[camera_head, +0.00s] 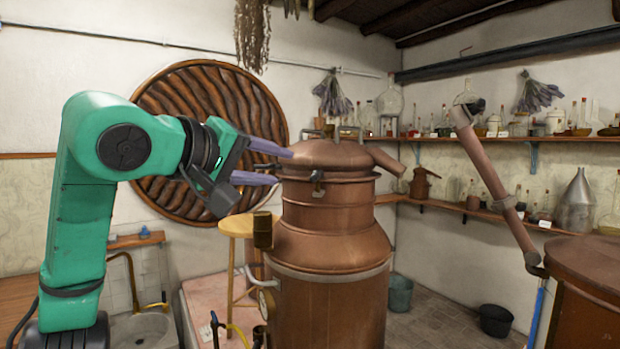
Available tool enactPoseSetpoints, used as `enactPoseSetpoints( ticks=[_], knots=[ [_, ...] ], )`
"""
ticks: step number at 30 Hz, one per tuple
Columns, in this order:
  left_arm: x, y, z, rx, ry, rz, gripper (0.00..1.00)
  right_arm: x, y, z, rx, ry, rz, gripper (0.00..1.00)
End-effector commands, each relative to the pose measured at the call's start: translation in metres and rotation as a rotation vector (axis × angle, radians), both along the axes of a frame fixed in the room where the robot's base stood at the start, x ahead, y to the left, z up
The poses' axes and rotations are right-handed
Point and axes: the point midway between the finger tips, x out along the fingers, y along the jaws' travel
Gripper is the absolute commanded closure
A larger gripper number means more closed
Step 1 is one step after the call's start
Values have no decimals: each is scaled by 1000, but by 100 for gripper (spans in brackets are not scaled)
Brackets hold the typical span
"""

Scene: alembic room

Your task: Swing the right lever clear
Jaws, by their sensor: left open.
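A large copper still (330,235) stands in the middle with a domed lid (335,153) on top. A small dark latch lever (318,179) shows at the front of the lid's rim. I cannot tell for certain whether it is the right lever. My left gripper (284,166) reaches in from the left, with its two purple fingers apart, one above the other. The fingertips are at the left edge of the lid, and a small dark piece shows between them. I cannot tell whether they touch the lid. My right gripper is not in view.
A wooden stool (238,226) and a sink (143,330) are left of the still. A copper pipe (490,175) slants down to another copper vessel (590,275) at the right. Shelves (510,140) with bottles line the wall. Buckets (496,320) stand on the floor behind.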

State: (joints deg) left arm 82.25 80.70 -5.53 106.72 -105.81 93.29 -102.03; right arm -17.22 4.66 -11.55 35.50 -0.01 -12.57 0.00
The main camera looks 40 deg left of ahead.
Motion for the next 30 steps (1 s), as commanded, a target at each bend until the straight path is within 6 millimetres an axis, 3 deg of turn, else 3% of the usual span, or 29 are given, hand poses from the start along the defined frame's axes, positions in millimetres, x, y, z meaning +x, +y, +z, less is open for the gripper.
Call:
enactPoseSetpoints(
  ticks=[2, 5, 13, 19, 24, 30],
  knots=[
    [-4, 11, 0, 19, 12, 40, 50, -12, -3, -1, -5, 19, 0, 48],
    [9, 13, -5, 19, 18, 40, 50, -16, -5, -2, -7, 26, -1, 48],
    [78, 23, -17, 16, 19, 36, 50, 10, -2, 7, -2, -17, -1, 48],
    [121, 30, -24, 15, 16, 35, 50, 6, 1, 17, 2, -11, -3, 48],
    [134, 32, -28, 18, 13, 36, 50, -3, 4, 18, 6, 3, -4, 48],
    [134, 33, -29, 18, 13, 36, 50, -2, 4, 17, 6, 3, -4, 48]
  ],
)
